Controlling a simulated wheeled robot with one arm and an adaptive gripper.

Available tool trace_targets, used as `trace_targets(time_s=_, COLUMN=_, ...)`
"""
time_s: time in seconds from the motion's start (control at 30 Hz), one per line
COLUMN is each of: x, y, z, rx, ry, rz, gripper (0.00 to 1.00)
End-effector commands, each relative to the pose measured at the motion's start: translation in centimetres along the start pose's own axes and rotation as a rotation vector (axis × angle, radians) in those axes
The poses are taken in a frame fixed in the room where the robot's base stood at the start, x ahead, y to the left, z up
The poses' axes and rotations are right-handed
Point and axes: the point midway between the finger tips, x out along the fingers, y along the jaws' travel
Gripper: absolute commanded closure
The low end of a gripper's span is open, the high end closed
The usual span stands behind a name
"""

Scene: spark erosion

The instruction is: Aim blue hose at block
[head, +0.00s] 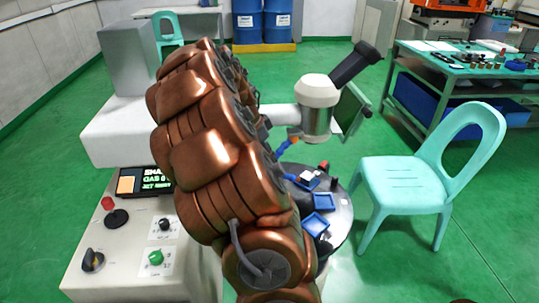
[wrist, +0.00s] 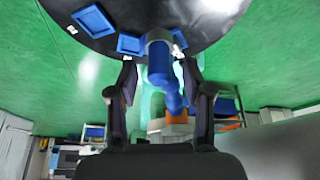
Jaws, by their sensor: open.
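The blue hose (head: 287,146) hangs below the white machine head in the head view, partly hidden by my copper arm. In the wrist view the blue hose (wrist: 160,68) has a grey end and runs between the fingers of my gripper (wrist: 162,78). My gripper is open, with a finger on each side of the hose; I cannot tell whether either touches it. In the head view my arm hides the gripper. A small pale block (head: 309,177) appears to sit by a blue tray on the dark round table (head: 341,206).
Blue trays (head: 318,201) lie on the round table; one also shows in the wrist view (wrist: 92,21). The machine head (head: 317,92) stands above the table. A turquoise chair (head: 405,185) is close on the right, before a workbench (head: 440,60). A control console (head: 145,240) stands at left.

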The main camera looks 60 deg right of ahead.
Motion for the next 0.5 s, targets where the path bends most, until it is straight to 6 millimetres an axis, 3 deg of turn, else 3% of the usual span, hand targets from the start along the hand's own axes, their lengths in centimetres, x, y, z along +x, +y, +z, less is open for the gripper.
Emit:
trace_targets(time_s=0.17, x=1.7, y=0.2, z=0.0, rx=0.0, ry=-0.002, rz=0.006, gripper=0.5)
trace_targets(time_s=0.4, x=1.9, y=0.1, z=0.0, rx=-0.001, ry=-0.001, rz=0.003, gripper=0.5)
trace_targets(time_s=0.5, x=1.9, y=0.1, z=0.0, rx=-0.001, ry=-0.001, rz=0.002, gripper=0.59)
